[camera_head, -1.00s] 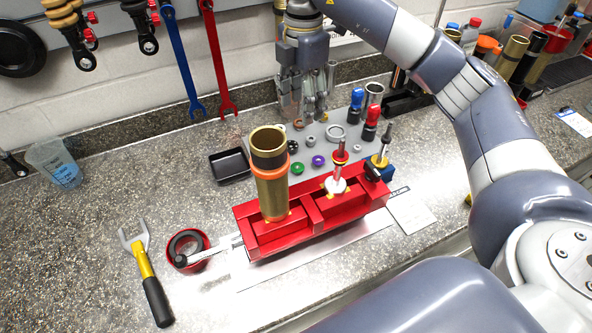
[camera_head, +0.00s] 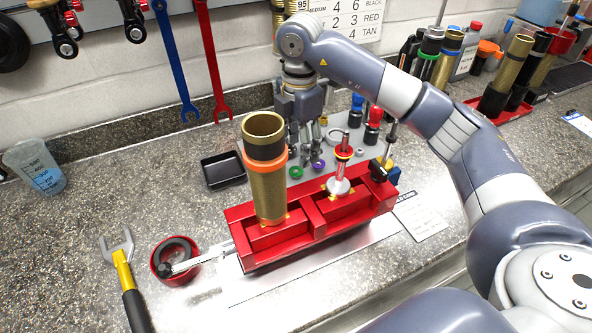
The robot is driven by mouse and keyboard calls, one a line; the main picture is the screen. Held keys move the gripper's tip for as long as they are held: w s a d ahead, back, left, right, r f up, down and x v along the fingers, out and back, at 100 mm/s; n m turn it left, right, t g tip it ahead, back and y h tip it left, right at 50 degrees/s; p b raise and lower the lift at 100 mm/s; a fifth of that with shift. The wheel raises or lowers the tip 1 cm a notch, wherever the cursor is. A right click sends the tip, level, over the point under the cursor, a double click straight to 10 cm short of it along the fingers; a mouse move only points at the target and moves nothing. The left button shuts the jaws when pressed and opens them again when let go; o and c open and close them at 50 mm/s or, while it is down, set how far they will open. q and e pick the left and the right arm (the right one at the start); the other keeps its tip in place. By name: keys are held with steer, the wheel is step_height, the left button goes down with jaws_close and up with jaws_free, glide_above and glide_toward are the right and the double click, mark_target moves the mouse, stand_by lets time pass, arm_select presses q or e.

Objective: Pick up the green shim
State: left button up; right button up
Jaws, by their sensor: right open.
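The green shim (camera_head: 296,172) is a small ring lying on the grey mat, behind the red fixture and beside the gold cylinder. A purple shim (camera_head: 318,167) lies to its right. My right gripper (camera_head: 307,158) is open, pointing down just behind and above the green and purple shims. Its fingers appear apart from the green shim, though the exact height gap is hard to tell. The fingers hide part of the mat and other small rings behind them. My left gripper is not in view.
The red fixture (camera_head: 290,240) holds the upright gold cylinder (camera_head: 266,185) and a shaft with a white disc (camera_head: 338,186). A black tray (camera_head: 222,170) lies left of the mat.

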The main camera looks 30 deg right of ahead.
mark_target(296, 170)
steer(key=shift+a+f+p, duration=0.1)
steer(key=shift+f+p, duration=0.25)
steer(key=shift+f, duration=0.25)
steer(key=f, duration=0.2)
steer(key=f+p, duration=0.1)
steer(key=shift+w+a+f, duration=0.15)
steer(key=shift+w+f, duration=0.1)
steer(key=shift+f, duration=0.4)
steer(key=shift+f, duration=0.25)
steer(key=c, duration=0.8)
